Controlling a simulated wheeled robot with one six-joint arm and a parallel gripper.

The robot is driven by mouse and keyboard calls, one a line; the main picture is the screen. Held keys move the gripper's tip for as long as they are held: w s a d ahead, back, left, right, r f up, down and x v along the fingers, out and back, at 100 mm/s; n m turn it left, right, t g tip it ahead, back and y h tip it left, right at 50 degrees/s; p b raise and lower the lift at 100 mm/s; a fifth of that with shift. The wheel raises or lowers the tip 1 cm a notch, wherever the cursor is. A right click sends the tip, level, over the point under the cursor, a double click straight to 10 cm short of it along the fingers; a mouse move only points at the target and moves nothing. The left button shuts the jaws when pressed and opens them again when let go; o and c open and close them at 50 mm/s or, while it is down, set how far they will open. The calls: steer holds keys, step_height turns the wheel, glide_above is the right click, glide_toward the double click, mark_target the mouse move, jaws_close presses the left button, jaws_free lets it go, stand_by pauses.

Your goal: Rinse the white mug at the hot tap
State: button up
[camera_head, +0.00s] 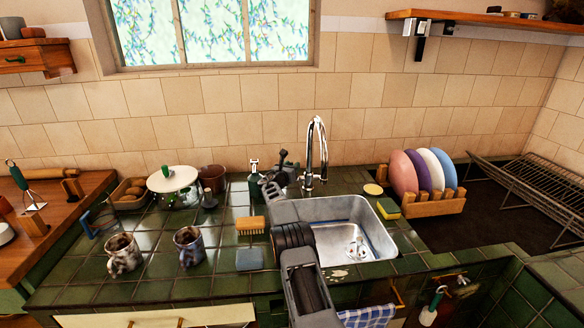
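Two mugs stand on the green tiled counter left of the sink. The left mug (124,255) is pale with dark patches, and the other mug (188,246) is greyer and mottled; neither is plain white. The chrome tap (316,150) rises behind the steel sink (372,215), its spout arched over the basin. I cannot make out a hot marking on it. My arm reaches across the sink's left edge. My gripper (283,168) is at the back of the counter, left of the tap and apart from both mugs. Its fingers are too small and dark to read.
A brush (250,225) and a blue-grey sponge (249,259) lie between the mugs and sink. A soap bottle (254,180) stands behind. A yellow-green sponge (388,208) and a plate rack (434,206) are right of the sink.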

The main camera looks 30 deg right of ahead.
stand_by(0.3)
jaws_close()
stand_by(0.4)
